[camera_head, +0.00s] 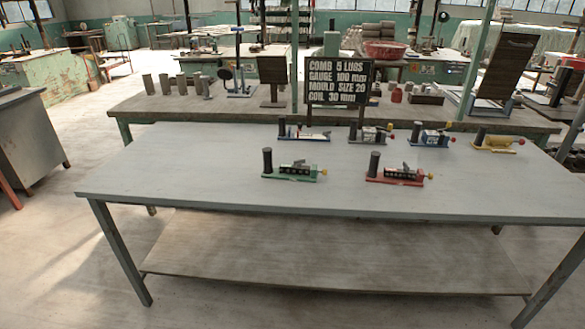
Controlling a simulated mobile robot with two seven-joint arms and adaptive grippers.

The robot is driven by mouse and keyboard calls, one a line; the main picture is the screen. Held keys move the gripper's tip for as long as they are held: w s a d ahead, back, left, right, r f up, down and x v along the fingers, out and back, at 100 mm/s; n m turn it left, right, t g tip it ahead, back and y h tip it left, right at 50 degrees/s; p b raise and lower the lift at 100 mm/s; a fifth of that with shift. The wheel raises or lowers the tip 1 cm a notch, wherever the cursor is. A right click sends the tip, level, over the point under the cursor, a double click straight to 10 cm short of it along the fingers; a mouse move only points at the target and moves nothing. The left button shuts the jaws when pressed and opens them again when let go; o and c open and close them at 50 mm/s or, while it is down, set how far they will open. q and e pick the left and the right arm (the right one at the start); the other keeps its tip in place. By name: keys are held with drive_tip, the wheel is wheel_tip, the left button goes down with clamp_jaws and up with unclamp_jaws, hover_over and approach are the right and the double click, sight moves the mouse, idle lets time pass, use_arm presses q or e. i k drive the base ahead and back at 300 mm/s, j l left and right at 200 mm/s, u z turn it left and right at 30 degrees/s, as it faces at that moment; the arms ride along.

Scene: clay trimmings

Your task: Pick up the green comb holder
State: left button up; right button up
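The green comb holder (294,173) sits on the grey table (180,180), in the front row on the left. Neither my left nor my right gripper shows in the head view.
A red holder (398,175) stands to its right. The table's left part is clear.

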sight(287, 172)
drive_tip(key=l+u, duration=0.25)
drive_tip(key=l, duration=0.5)
drive_tip(key=l+u, duration=0.25)
drive_tip(key=l, duration=0.55)
drive_tip(key=i+j+z, duration=0.15)
drive_tip(key=i+j, duration=0.25)
drive_tip(key=i+j+z, duration=0.15)
drive_tip(key=i+j, duration=0.25)
drive_tip(key=i+j+z, duration=0.1)
drive_tip(key=i+j, duration=0.25)
drive_tip(key=j, duration=0.25)
drive_tip(key=i+j, duration=0.1)
drive_tip(key=j, duration=0.3)
